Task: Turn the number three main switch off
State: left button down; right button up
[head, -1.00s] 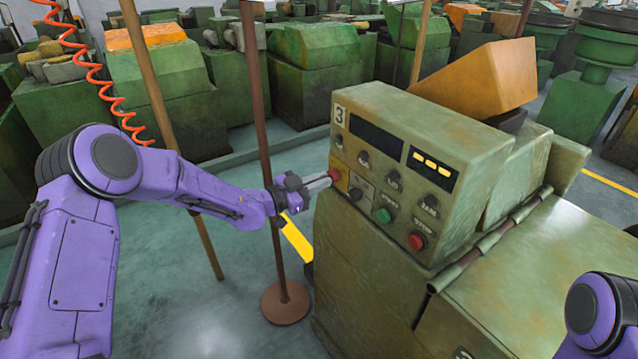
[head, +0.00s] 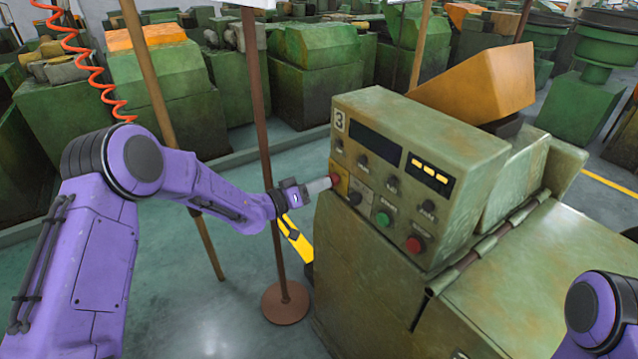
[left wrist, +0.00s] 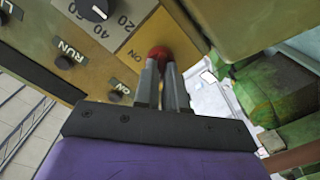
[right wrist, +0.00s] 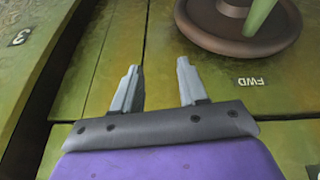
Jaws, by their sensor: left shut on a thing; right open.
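The number three control box (head: 400,170) is green, with a "3" label (head: 339,120) at its upper left corner. The red main switch knob (head: 335,178) sits on a yellow plate at the panel's left edge. My left gripper (head: 327,183) reaches it from the left. In the left wrist view the fingers (left wrist: 162,75) are shut on the red knob (left wrist: 158,53), and their tips hide part of it. "ON" lettering shows beside it on the yellow plate (left wrist: 148,35). My right gripper (right wrist: 157,75) is open and empty above a green machine surface (right wrist: 130,30).
On the panel are a green button (head: 383,218), a red button (head: 415,244) and several black knobs. A brown post (head: 265,130) on a round base stands just behind my left wrist. A round brown base (right wrist: 240,20) lies ahead of my right gripper, near "FWD" lettering.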

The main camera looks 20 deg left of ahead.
pick_arm(q)
jog(key=shift+r+n, duration=0.1)
jog(key=shift+n, duration=0.7)
jog(key=c, duration=1.2)
grip_release()
jog(key=b+v, duration=0.3)
jog(key=v, duration=0.7)
jog(key=shift+a, duration=0.25)
jog(key=shift+s, duration=0.2)
